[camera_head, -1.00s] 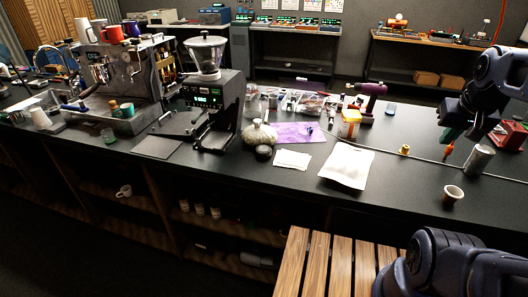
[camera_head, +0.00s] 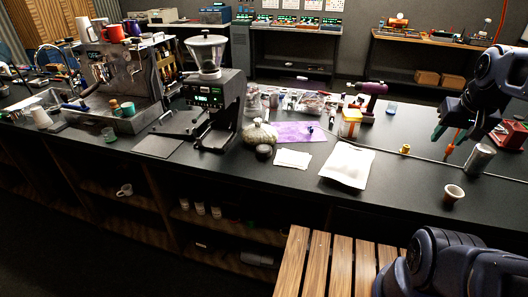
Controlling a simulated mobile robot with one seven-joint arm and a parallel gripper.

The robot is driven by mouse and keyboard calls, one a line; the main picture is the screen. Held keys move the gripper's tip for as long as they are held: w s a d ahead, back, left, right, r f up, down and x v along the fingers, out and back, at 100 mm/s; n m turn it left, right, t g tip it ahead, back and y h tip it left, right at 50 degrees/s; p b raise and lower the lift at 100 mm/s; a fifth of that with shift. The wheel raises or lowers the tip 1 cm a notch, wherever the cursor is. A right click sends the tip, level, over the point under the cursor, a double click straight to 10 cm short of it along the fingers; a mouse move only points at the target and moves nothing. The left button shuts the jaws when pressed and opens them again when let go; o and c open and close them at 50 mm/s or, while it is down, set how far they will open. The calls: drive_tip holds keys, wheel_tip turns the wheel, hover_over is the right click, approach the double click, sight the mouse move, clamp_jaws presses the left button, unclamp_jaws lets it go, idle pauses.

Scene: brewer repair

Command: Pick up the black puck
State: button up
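The black puck (camera_head: 264,152) is a small, dark, round piece on the black counter (camera_head: 225,178). It sits just in front of a round patterned jar, left of a white cloth. My gripper (camera_head: 452,136) is far to its right, above the right part of the counter. Its fingers point down and look spread apart, with a green tip on the left one. No object shows held between them. An orange, thin item (camera_head: 450,148) shows by the fingers; I cannot tell what it is.
A silver can (camera_head: 480,158) and a small cup (camera_head: 453,194) stand near my gripper. A white pouch (camera_head: 347,165), a folded white cloth (camera_head: 293,159), a purple mat (camera_head: 296,132) and the jar (camera_head: 258,134) lie around the puck. A grinder (camera_head: 213,103) stands left.

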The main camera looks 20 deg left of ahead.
drive_tip(key=o, duration=0.9)
drive_tip(key=w+a+r+n+g, duration=0.1)
drive_tip(key=w+a+n, duration=0.2)
drive_tip(key=w+a, duration=0.65)
drive_tip(key=n+g+y, duration=0.1)
drive_tip(key=n+g, duration=0.2)
drive_tip(key=n, duration=0.3)
hover_over(264, 148)
wheel_tip(264, 148, down, 17)
drive_tip(key=shift+f, duration=5.35)
